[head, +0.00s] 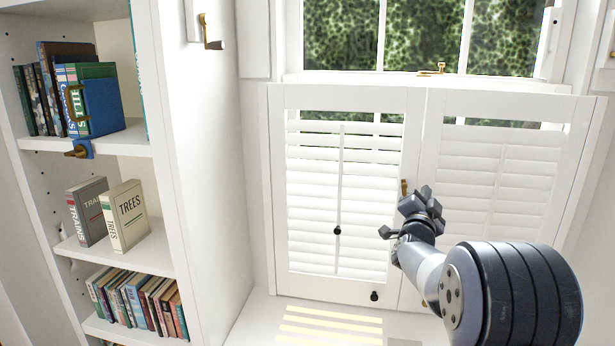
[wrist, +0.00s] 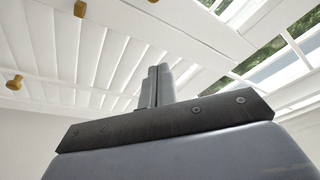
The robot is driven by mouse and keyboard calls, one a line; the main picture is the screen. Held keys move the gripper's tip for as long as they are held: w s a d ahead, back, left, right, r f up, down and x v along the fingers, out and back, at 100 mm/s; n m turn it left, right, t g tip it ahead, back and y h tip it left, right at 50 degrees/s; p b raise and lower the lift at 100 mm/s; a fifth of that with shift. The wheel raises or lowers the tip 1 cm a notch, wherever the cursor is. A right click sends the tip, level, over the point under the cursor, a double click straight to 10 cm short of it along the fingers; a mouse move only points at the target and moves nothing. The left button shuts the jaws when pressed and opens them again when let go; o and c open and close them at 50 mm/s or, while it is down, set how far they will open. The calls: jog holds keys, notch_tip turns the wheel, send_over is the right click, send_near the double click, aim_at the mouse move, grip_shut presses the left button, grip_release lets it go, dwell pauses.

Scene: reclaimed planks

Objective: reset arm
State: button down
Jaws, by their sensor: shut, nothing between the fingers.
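My gripper (head: 414,212) is in front of the white window shutters, near where the two panels meet. In the wrist view my gripper (wrist: 157,72) has its two fingers together, with nothing between them. My arm comes in from the lower right of the head view and hides part of the right shutter (head: 500,185). The left shutter (head: 310,175) has its slats tilted and both panels look closed. I cannot tell from the head view whether my gripper touches the shutter.
A white bookshelf (head: 205,170) stands at the left with several books. A blue book (head: 101,106) and a book marked TREES (head: 124,216) are on its shelves. A brass latch (head: 404,187) is by the shutter seam. Space between shelf and arm is clear.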

jog(key=shift+s+a+f+n+y, duration=0.15)
jog(key=shift+s+a+n+y, duration=0.4)
jog(key=shift+s+a, duration=0.6)
